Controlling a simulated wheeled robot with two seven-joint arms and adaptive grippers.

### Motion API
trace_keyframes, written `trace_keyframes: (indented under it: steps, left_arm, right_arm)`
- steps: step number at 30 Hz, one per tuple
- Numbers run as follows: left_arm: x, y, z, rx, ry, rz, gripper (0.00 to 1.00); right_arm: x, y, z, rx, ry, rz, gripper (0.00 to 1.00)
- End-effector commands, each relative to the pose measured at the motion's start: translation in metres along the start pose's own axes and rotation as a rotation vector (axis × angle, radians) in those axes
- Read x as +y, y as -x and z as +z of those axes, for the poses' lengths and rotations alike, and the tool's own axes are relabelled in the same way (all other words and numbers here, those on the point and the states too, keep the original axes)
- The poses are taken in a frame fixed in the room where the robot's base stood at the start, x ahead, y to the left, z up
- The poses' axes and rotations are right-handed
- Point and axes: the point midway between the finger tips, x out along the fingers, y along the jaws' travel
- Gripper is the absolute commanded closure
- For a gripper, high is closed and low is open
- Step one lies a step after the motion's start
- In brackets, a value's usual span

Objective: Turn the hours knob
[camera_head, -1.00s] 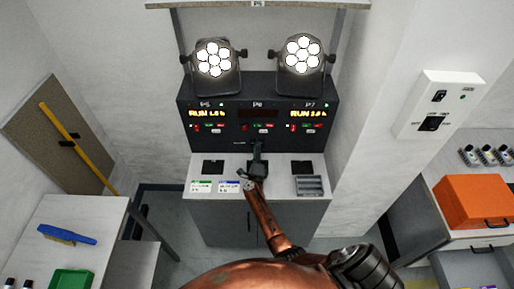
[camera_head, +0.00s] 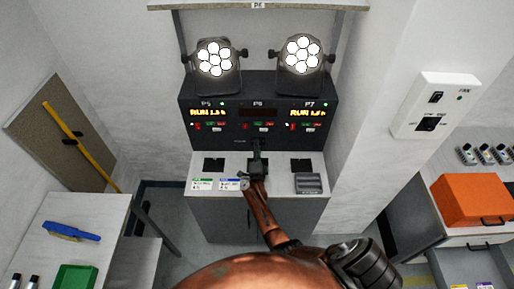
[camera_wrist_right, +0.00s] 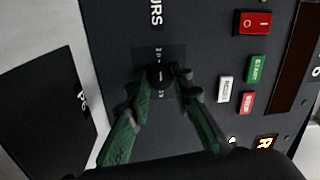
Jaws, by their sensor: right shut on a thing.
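The dark control panel (camera_head: 236,133) stands at the back, with sections labelled P5, P6 and P7. The small black hours knob (camera_wrist_right: 158,74) sits on its front below the partly seen "HOURS" lettering, with a scale around it. My right gripper (camera_head: 257,147) reaches the lower middle of the panel, below P6. In the wrist view, its two green-and-black fingers (camera_wrist_right: 162,93) close on the knob from both sides. The fingertips hide part of the knob and scale. My left gripper is out of view.
Two lit par cans (camera_head: 214,59) (camera_head: 303,55) stand above the panel. P5 and P7 show lit RUN text; the P6 display is dark. A red switch (camera_wrist_right: 252,22) and green START button (camera_wrist_right: 257,69) lie beside the knob. An orange box (camera_head: 474,201) is at right.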

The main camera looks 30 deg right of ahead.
Motion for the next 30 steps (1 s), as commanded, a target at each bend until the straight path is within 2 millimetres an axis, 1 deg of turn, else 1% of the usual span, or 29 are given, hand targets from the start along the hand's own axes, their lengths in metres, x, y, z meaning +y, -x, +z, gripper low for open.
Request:
trace_keyframes:
  steps: [7,8,15,24,26,30]
  left_arm:
    - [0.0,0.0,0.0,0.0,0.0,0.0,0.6]
    - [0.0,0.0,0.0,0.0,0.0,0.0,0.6]
    - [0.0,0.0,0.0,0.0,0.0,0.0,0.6]
    - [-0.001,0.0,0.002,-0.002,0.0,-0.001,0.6]
    - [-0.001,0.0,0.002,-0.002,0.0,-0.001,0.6]
    - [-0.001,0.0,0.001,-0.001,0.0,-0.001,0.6]
  right_arm:
    - [0.0,0.0,0.002,-0.004,0.0,0.001,1.0]
    - [0.0,0.0,0.002,-0.004,0.0,0.001,0.79]
    - [0.0,0.0,0.0,-0.001,-0.001,0.001,0.62]
    - [0.001,0.001,0.0,0.0,-0.001,0.001,0.62]
    - [0.001,0.005,0.0,0.0,-0.002,0.002,0.62]
    - [0.002,0.021,0.0,0.001,-0.005,0.002,0.62]
